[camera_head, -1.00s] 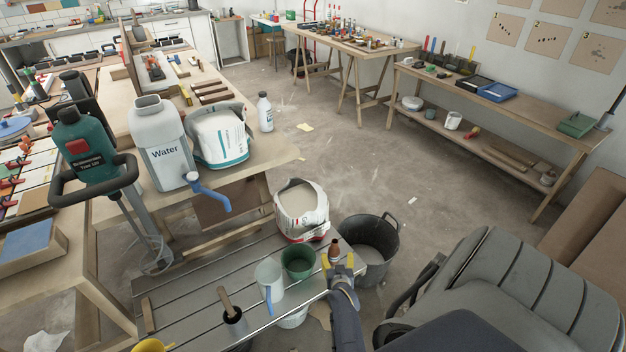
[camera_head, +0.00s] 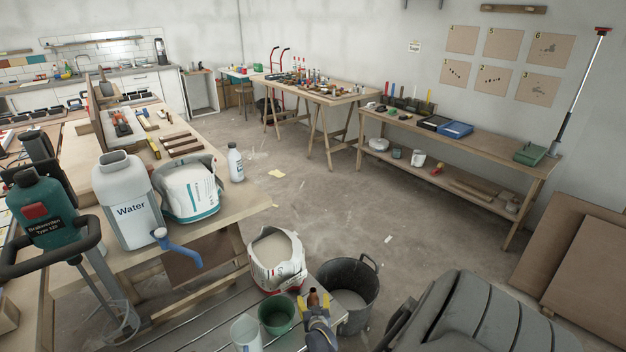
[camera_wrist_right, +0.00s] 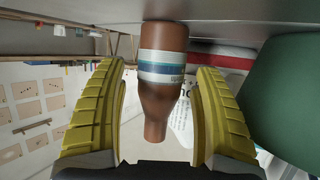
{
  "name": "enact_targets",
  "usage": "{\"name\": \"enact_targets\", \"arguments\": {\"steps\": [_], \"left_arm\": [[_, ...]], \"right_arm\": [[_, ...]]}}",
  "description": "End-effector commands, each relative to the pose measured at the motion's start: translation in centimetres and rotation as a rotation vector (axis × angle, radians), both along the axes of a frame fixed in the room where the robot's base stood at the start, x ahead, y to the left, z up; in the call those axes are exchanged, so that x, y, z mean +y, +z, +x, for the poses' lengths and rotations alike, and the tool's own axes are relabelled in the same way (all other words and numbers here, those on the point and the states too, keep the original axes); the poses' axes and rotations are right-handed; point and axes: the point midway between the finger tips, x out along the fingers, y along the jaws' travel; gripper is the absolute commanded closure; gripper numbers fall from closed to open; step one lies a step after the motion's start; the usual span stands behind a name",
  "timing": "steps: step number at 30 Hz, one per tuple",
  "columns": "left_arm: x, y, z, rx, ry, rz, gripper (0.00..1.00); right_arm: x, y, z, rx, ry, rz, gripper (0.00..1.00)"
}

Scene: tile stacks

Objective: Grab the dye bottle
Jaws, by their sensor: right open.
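The dye bottle (camera_head: 313,297) is a small brown bottle with a white and blue label. It stands on the slatted grey table (camera_head: 205,318), near its right end. My right gripper (camera_head: 316,304) is at the bottle with its yellow fingers open. In the right wrist view the bottle (camera_wrist_right: 160,75) is between the two fingers (camera_wrist_right: 160,112), with a visible gap on each side. The wrist view shows the bottle upside down. My left gripper is not in view.
A green bucket (camera_head: 277,315) and a clear jug (camera_head: 246,335) stand left of the bottle. An open white bag (camera_head: 277,262) stands behind it. A black tub (camera_head: 347,285) is on the right. The floor beyond is mostly clear.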

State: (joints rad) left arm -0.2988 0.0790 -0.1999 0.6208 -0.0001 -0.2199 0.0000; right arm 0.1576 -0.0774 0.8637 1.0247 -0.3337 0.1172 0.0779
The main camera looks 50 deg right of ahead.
Motion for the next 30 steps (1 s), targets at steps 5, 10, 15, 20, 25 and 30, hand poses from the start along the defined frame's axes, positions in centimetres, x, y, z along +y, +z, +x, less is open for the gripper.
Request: {"name": "enact_targets", "arguments": {"steps": [5, 10, 15, 20, 25, 30], "left_arm": [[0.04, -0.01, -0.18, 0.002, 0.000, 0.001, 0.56], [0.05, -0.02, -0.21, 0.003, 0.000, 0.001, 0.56], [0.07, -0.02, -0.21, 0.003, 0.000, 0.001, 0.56], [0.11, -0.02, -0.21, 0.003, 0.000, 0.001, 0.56], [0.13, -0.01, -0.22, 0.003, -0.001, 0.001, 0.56], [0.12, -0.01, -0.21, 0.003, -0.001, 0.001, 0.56]], "right_arm": [[-0.01, 0.00, -0.02, 0.000, 0.000, 0.000, 0.36], [0.00, 0.00, -0.03, 0.000, 0.000, 0.000, 0.56], [0.00, 0.00, -0.03, 0.000, 0.000, 0.000, 0.76], [0.02, -0.02, -0.04, 0.000, 0.000, 0.000, 0.92], [0.01, 0.00, -0.02, 0.000, 0.000, 0.000, 0.92], [0.01, 0.07, -0.04, 0.001, 0.000, -0.001, 0.92]]}}
